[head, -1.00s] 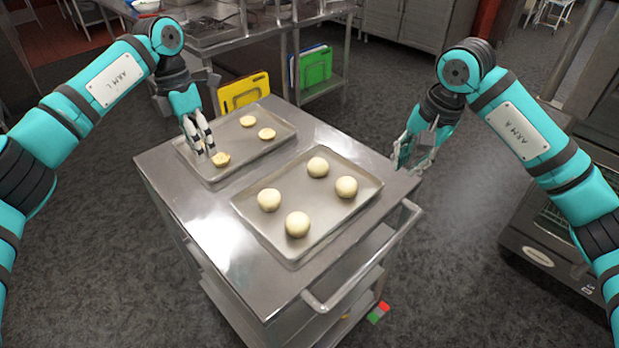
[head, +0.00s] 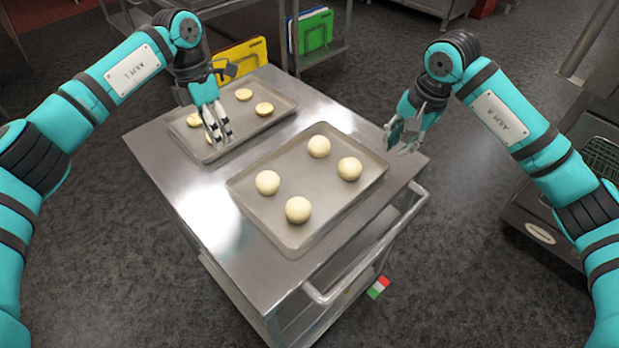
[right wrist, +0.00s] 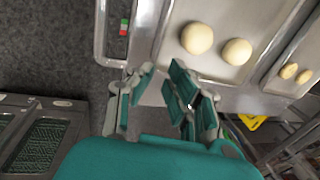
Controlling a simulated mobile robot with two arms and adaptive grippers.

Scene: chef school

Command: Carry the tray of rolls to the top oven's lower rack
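The tray of rolls (head: 311,228) lies flat on top of a steel cart, with several pale round dough balls on it. In the right wrist view part of the same tray (right wrist: 217,68) shows with two rolls.
A second tray (head: 268,121) with several flatter yellowish pieces lies at the cart's far left. The cart (head: 190,215) has a handle bar (head: 372,262) on its right side. An oven (head: 545,215) stands at the right. Grey floor is clear between cart and oven.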

